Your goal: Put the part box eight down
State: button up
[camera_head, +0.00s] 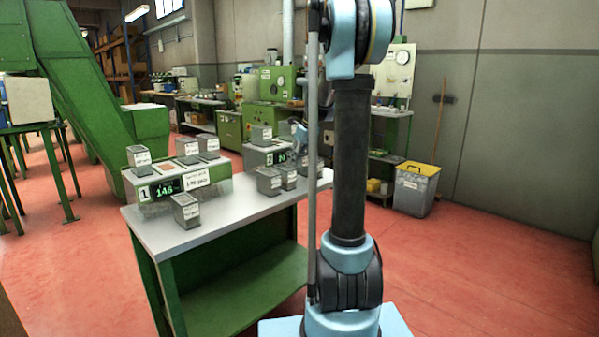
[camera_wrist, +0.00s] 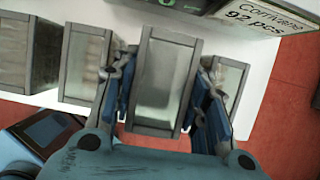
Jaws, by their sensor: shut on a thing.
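My gripper (camera_wrist: 166,88) has its blue fingers shut on the sides of a grey part box (camera_wrist: 163,82), seen from above in the wrist view. I cannot read a number on this box. The box is in front of a counting scale with a green display (camera_wrist: 185,4) and a label reading 92 pcs. Whether its base touches the white table (camera_wrist: 262,72) cannot be told. In the head view my gripper (camera_head: 298,131) is at the far side of the table, partly hidden by my arm, and the held box is hard to make out.
In the wrist view, grey boxes stand left (camera_wrist: 85,62) and right (camera_wrist: 228,85) of the held one, close to the fingers. In the head view, scale 1 (camera_head: 150,192) carries several boxes. A box (camera_head: 186,211) stands near the table's front edge; bare tabletop (camera_head: 225,215) lies to its right.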

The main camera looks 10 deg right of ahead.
aim_at(299, 167)
jog(key=shift+f, duration=2.15)
jog(key=shift+f, duration=0.1)
jog(key=o, duration=1.1)
jog(key=shift+o, duration=0.2)
